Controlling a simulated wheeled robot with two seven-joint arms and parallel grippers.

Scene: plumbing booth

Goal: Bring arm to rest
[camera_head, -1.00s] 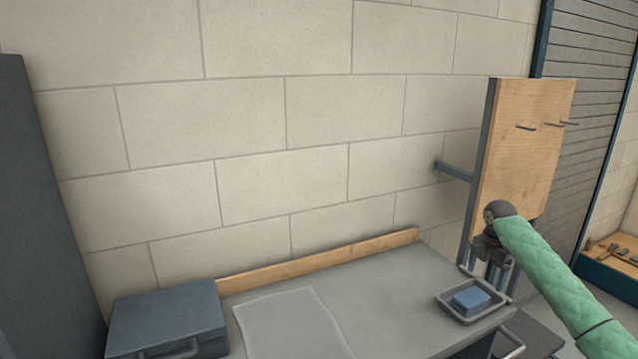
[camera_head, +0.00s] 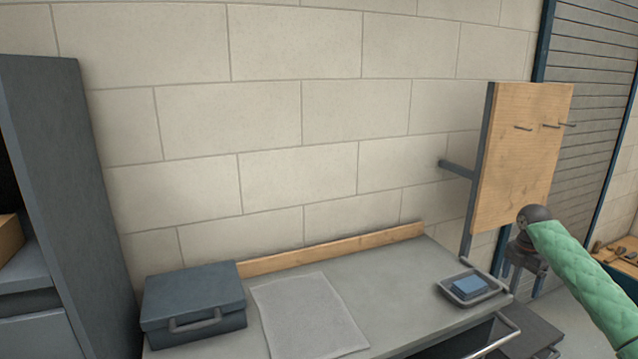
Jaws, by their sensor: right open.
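My right arm, in a green quilted sleeve, comes in from the right edge. My right gripper (camera_head: 519,267) hangs below the dark wrist joint, pointing down, just right of the workbench (camera_head: 405,290) and apart from the tray. Its fingers are open and I see nothing between them. My left gripper is not in view.
A grey tray (camera_head: 487,298) with a blue block (camera_head: 468,287) stands at the bench's right end. A blue-grey case (camera_head: 193,293) and a pale mat (camera_head: 308,315) lie on the bench. A wooden pegboard (camera_head: 522,150) with hooks stands behind my right gripper. A grey cabinet (camera_head: 65,180) is at left.

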